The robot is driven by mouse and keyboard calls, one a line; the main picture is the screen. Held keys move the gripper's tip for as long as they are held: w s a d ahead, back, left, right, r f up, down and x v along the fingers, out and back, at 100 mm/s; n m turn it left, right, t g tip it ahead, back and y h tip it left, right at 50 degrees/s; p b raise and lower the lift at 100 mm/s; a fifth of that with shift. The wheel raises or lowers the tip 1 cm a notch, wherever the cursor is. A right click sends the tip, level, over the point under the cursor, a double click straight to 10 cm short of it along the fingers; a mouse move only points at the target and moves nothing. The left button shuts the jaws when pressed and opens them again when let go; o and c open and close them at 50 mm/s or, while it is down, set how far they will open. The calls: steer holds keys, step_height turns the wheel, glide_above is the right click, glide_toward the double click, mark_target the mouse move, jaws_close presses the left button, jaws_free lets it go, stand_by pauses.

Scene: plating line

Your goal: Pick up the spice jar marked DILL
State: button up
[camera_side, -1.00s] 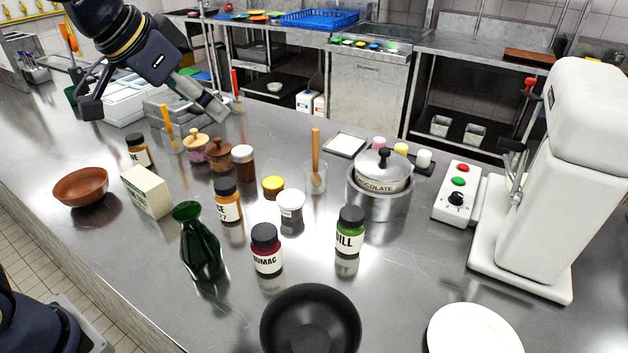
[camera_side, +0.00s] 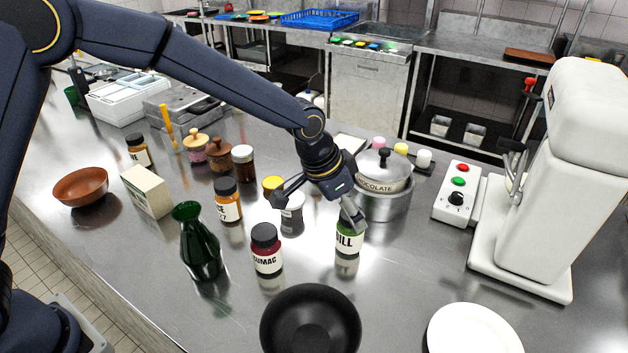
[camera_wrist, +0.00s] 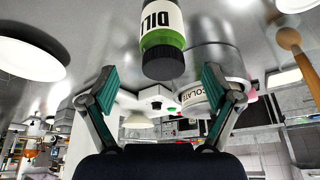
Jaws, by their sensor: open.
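The DILL jar (camera_side: 349,241) stands upright on the steel counter, with green contents and a white label. Its dark lid is hidden in the side view behind my gripper (camera_side: 318,212). In the wrist view the DILL jar (camera_wrist: 162,38) appears at the top centre, with its black lid towards me. My gripper (camera_wrist: 158,88) is open, and its two teal-padded fingers stand apart on either side of the lid's line. Nothing is between the pads. In the side view one fingertip overlaps the top of the jar; I cannot tell whether it touches.
The SUMAC jar (camera_side: 266,250) stands left of DILL, near a green bottle (camera_side: 197,244). The CHOCOLATE pot (camera_side: 385,203) is close behind right. A black bowl (camera_side: 311,318) and white plate (camera_side: 474,331) are in front. The counter right of DILL is clear.

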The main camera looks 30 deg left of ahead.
mark_target(350, 231)
steer(key=x, duration=0.7)
steer(key=shift+w, duration=0.3)
steer(key=shift+r, duration=0.1)
steer(key=c, duration=1.4)
steer(key=shift+c, duration=0.3)
steer(key=shift+r, duration=0.1)
